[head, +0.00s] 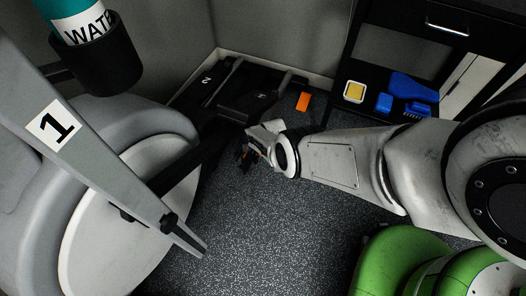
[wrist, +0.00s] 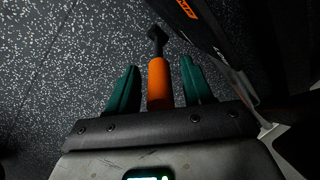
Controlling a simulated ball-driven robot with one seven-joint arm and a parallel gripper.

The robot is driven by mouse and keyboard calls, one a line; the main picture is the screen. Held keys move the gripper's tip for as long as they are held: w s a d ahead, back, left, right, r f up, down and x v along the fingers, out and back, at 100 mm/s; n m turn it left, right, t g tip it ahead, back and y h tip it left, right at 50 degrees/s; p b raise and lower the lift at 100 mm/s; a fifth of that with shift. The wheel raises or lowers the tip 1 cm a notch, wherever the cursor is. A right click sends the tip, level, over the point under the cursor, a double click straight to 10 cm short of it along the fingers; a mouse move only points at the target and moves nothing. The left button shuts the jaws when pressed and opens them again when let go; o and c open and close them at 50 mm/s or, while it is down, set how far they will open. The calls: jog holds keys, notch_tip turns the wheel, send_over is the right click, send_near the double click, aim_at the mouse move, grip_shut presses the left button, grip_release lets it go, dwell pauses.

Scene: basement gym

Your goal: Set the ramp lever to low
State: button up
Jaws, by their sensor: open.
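An orange cylindrical grip (wrist: 159,82) with a dark stem beyond it shows in the wrist view; it looks like the ramp lever's handle. It lies between the two green fingers of my gripper (wrist: 157,88), with a gap visible on each side. My gripper is open around it, not clamped. In the head view my gripper (head: 249,155) is small and dark, low over the speckled floor beside a black bar. Only a speck of orange shows there. The lever's setting marks cannot be read, so its position is unclear.
A large grey machine (head: 55,130) marked 1 fills the left, with a teal bottle (head: 75,20) in a black holder. A black frame (head: 245,92) stands behind my gripper. A black shelf unit (head: 375,112) holds blue items. Floor (head: 265,225) in front is clear.

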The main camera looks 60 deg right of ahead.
jog(key=shift+r, duration=0.1)
jog(key=p+v, duration=1)
jog(key=p, duration=0.1)
jog(key=shift+r, duration=0.3)
jog(key=shift+c, duration=0.4)
